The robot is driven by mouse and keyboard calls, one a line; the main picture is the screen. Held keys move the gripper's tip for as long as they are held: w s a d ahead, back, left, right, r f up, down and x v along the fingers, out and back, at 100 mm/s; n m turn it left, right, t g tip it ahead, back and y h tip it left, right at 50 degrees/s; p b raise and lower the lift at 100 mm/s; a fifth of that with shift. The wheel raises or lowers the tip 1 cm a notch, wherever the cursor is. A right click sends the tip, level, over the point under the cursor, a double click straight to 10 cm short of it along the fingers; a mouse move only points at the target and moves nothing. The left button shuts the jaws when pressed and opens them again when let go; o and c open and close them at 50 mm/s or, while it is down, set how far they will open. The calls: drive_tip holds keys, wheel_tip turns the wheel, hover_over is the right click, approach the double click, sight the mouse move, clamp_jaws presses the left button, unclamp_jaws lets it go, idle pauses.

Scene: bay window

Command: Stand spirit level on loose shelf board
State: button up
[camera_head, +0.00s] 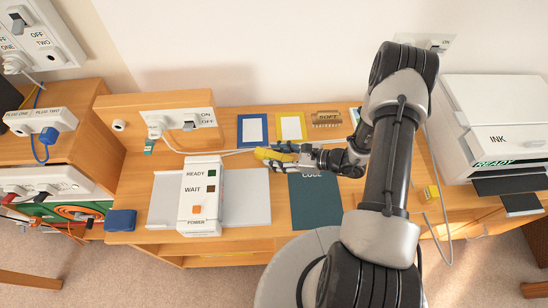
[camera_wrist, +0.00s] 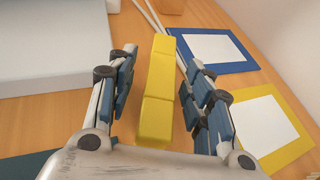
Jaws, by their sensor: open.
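A yellow bar (camera_head: 272,155), which looks like the spirit level, lies near the middle of the desk. In the wrist view the yellow bar (camera_wrist: 157,85) runs lengthwise between the fingers of my gripper (camera_wrist: 160,62). My gripper (camera_head: 276,157) is open around the bar, with a visible gap on each side. I cannot tell whether the bar rests on the desk top. No part is clearly the loose shelf board; a pale grey flat panel (camera_head: 247,200) lies on the desk to the left, partly hidden by a white box.
The white READY/WAIT box (camera_head: 201,195) stands over the grey panel. Blue (camera_head: 253,130) and yellow (camera_head: 291,127) framed cards lie behind my gripper. A dark teal book (camera_head: 314,205) lies in front. A white printer (camera_head: 500,125) stands right. A cable runs across the desk behind the bar.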

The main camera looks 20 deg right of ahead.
drive_tip(key=shift+c, duration=0.3)
clamp_jaws()
idle(0.3)
